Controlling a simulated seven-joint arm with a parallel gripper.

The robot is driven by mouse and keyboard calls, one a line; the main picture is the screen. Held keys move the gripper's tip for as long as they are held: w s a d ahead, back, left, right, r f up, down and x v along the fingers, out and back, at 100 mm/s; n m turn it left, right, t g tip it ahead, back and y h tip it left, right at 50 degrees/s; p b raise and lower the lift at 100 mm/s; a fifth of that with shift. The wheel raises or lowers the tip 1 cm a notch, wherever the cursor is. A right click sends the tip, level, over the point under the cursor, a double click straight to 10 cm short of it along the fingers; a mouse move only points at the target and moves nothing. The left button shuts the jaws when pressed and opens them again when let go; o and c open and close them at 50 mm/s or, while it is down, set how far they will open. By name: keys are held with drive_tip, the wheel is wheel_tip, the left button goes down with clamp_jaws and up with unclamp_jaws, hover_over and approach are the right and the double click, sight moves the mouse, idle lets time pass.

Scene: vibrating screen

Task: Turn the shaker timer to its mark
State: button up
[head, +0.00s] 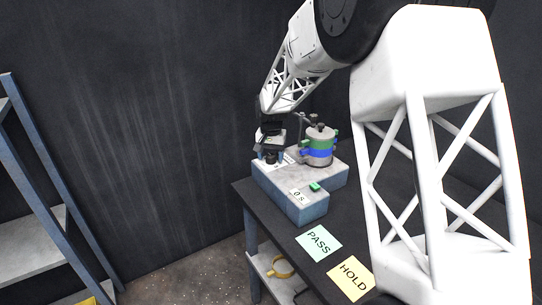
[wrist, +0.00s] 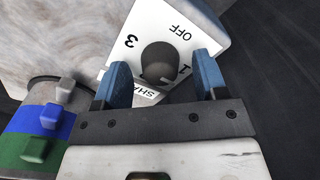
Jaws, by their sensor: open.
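The timer knob (wrist: 160,58) is a dark round knob on a white dial plate (wrist: 138,24) in the wrist view. The plate reads OFF at upper right, 3 at left and 1 near the right finger; its lower label is partly covered. My gripper (wrist: 163,74) is open, with one blue finger on each side of the knob's near part. I cannot tell whether either finger touches it. The knob's pointer is not clear. In the head view my gripper (head: 270,153) is over the back left of the shaker base (head: 309,208). The base's display (head: 297,195) reads 0 s.
A sieve stack (head: 319,147) with green and blue bands stands right of my gripper; its clamps (wrist: 52,115) are close in the wrist view. A green button (head: 314,186), PASS card (head: 318,242) and HOLD card (head: 350,278) lie nearer. A shelf (head: 38,240) stands left.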

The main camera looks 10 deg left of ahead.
drive_tip(key=shift+f, duration=0.1)
drive_tip(key=c, duration=0.9)
drive_tip(key=shift+n, duration=0.4)
drive_tip(key=n, duration=0.7)
drive_tip(key=shift+n, duration=0.4)
drive_tip(key=n, duration=0.3)
drive_tip(key=shift+n, duration=2.5)
